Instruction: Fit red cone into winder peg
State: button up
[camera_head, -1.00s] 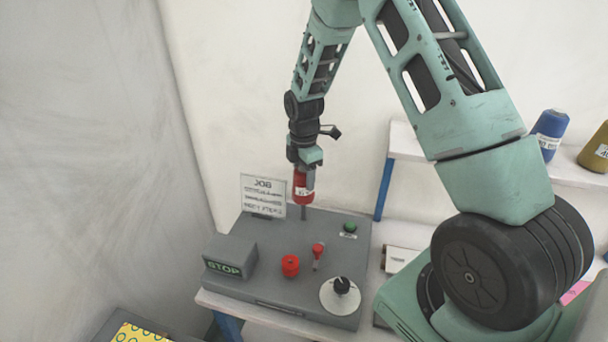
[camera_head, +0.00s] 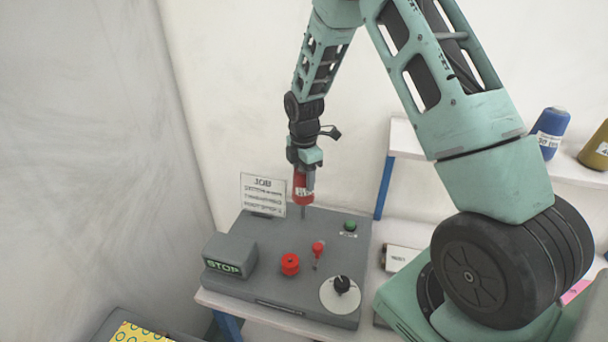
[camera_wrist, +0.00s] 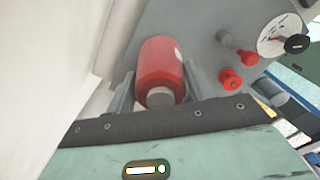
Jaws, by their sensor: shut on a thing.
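The red cone (camera_head: 303,187) is held upright by my gripper (camera_head: 304,170), with a pale label on its side. In the wrist view the red cone (camera_wrist: 161,68) sits between the two grey fingers of my gripper (camera_wrist: 163,88), which are shut on it. The grey winder peg (camera_head: 303,211) shows just below the cone, rising from the back of the grey winder box (camera_head: 270,230). The cone appears in line above the peg or around its upper part; I cannot tell which, as the cone hides the peg's top.
On the box are a STOP block (camera_head: 230,256), a red knob (camera_head: 289,264), a small red lever (camera_head: 317,250), a green button (camera_head: 350,226) and a black-knobbed dial (camera_head: 341,290). A JOB sign (camera_head: 263,194) stands close left of the cone. A blue cone (camera_head: 550,130) is on the right shelf.

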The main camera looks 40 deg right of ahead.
jog(key=shift+f+b, duration=2.5)
jog(key=shift+f, duration=1.35)
jog(key=o, duration=1.2)
jog(key=shift+c, duration=0.2)
notch_tip(320, 180, up, 18)
jog(key=b, duration=0.3)
jog(key=shift+f+b, duration=0.25)
jog(key=shift+b, duration=0.15)
